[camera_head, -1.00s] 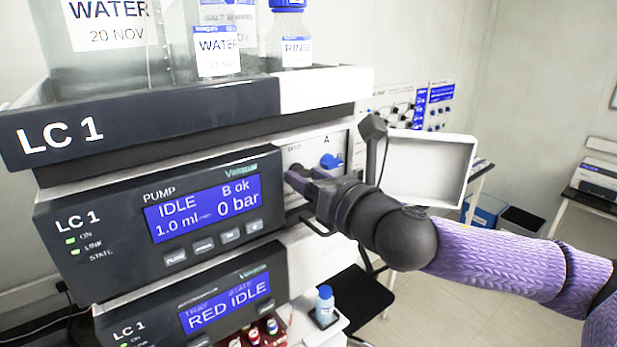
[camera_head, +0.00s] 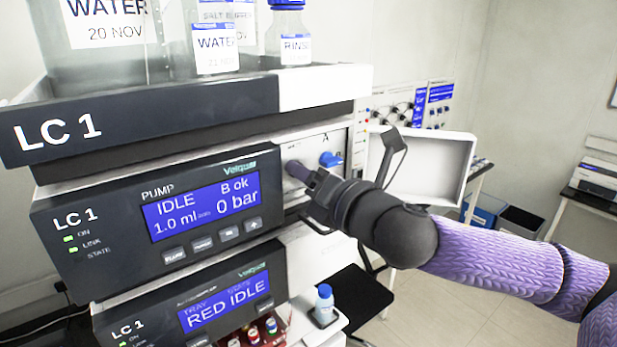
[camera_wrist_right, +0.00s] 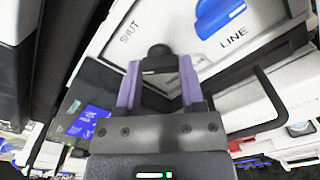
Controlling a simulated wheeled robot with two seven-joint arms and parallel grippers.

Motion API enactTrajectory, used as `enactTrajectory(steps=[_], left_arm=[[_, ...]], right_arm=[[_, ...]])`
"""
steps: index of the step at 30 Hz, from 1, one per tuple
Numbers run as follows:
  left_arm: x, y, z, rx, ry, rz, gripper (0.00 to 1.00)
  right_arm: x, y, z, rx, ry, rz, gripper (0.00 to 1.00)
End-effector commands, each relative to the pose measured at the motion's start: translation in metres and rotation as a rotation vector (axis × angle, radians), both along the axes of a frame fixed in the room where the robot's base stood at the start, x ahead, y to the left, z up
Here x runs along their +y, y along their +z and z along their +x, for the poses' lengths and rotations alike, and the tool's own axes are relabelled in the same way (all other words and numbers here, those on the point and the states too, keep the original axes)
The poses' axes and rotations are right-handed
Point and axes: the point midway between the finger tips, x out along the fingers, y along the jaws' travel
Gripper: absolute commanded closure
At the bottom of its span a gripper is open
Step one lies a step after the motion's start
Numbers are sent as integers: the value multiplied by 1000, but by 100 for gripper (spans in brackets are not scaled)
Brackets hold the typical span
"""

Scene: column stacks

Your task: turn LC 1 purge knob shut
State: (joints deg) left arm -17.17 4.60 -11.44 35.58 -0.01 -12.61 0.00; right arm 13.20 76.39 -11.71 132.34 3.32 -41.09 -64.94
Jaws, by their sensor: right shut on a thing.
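The LC 1 pump module (camera_head: 110,225) shows "IDLE", "B ok" and "0 bar" on its blue screen. On the white panel (camera_head: 309,146) to its right are a black knob (camera_head: 294,168) and a blue knob (camera_head: 330,159). My right gripper (camera_head: 301,174) is at the black knob, largely covering it in the head view. In the right wrist view, the purple fingers (camera_wrist_right: 160,80) are shut on the black knob (camera_wrist_right: 158,56). "SHUT" and "LINE" are printed on the panel there, beside the blue knob (camera_wrist_right: 220,14). My left gripper is not in view.
A white door (camera_head: 432,170) stands open to the right of the panel, close beyond my right wrist. A dark tray (camera_head: 140,120) with bottles sits above the pump. Below is a second module (camera_head: 130,310) reading "RED IDLE", with a small bottle (camera_head: 324,305) beside it.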

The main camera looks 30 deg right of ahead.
Motion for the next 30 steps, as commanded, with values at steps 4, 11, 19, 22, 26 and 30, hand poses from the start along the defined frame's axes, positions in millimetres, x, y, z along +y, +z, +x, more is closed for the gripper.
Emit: enactTrajectory(steps=[4,11,19,22,26,30], left_arm=[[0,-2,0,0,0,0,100],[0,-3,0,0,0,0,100],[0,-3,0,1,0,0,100],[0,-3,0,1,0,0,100],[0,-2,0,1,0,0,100],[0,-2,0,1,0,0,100]], right_arm=[[0,0,0,10,-1,138,100],[0,0,0,28,-1,356,100],[0,0,0,46,-1,589,100],[0,1,0,50,0,662,100],[0,0,0,57,-1,740,100],[0,1,0,62,0,803,100]])
